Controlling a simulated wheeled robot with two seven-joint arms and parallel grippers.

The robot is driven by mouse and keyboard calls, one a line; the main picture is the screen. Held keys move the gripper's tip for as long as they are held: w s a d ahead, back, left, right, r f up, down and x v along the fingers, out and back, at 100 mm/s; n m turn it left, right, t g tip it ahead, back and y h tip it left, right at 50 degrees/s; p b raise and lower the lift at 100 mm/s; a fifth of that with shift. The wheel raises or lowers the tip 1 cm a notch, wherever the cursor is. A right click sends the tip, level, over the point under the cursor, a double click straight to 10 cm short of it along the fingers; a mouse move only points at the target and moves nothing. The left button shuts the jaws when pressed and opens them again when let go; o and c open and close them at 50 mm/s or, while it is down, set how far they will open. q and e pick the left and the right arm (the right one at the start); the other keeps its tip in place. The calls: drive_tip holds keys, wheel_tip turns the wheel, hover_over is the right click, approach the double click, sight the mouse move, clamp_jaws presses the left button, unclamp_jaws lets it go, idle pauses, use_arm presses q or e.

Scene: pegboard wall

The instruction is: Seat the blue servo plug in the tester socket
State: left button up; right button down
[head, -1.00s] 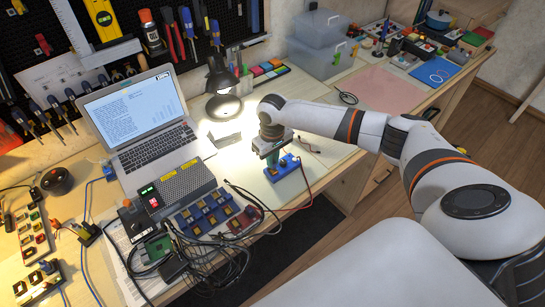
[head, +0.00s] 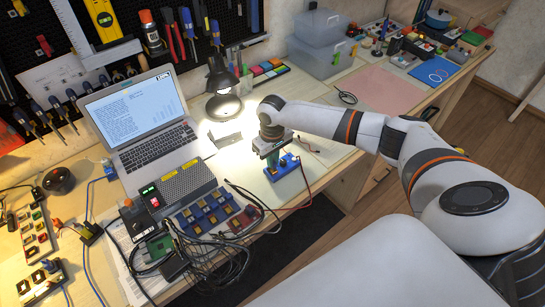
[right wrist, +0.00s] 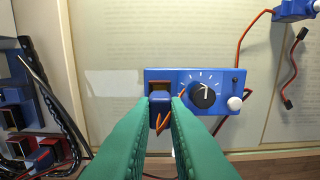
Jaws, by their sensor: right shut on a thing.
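The blue tester (right wrist: 226,80) lies flat on a pale sheet, with a black knob (right wrist: 203,95) and a white button. Its brown-edged socket (right wrist: 159,86) is at the left end. My right gripper (right wrist: 161,104) is shut on the blue servo plug (right wrist: 160,99), with orange wire below it. The plug is at the near side of the socket, and part of the opening shows beyond it. I cannot tell how deep it sits. In the head view my right gripper (head: 273,160) points down at the tester (head: 286,166). My left gripper is not in view.
A blue servo (right wrist: 294,9) with a red wire and a loose lead (right wrist: 291,75) lie right of the tester. Blue socket blocks (head: 207,212) and tangled black cables (head: 215,258) are to the left. A lamp (head: 223,95) and laptop (head: 140,120) stand behind.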

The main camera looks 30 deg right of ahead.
drive_tip(key=shift+f+b, duration=0.45)
drive_tip(key=shift+f, duration=0.5)
drive_tip(key=c, duration=1.3)
unclamp_jaws()
drive_tip(key=shift+c, duration=0.2)
drive_tip(key=shift+r, duration=0.1)
drive_tip(key=shift+r+p, duration=2.45)
drive_tip(key=shift+p, duration=0.5)
drive_tip(key=shift+f, duration=0.1)
